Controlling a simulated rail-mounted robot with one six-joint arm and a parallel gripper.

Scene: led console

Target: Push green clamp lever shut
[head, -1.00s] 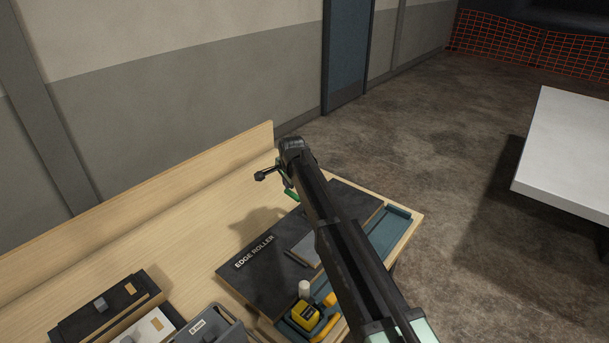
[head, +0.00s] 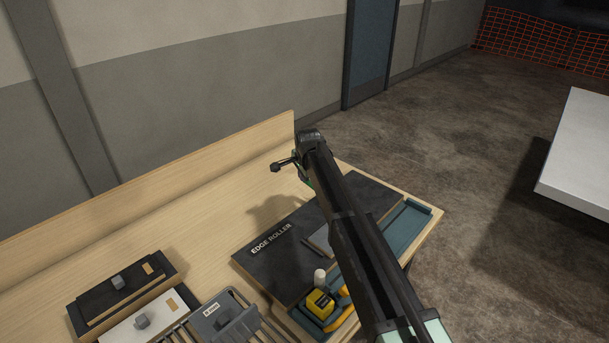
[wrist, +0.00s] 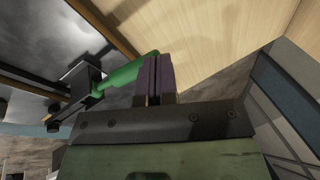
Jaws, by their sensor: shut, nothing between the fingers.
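The green clamp lever (wrist: 128,74) lies left of my gripper's fingers in the wrist view, slanting from a dark metal clamp bracket (wrist: 78,90) up to the fingertips. My gripper (wrist: 156,58) has its purple fingers together with nothing between them. The fingers are close beside the lever's free end; I cannot tell whether they touch it. In the head view my arm hides most of the clamp, and only a bit of green shows beside the arm near its far end. My fingers cannot be made out there.
A dark board marked EDGE ROLLER (head: 280,265) lies on the wooden bench (head: 215,235) under my arm. A raised back board (head: 150,190) runs along the wall side.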

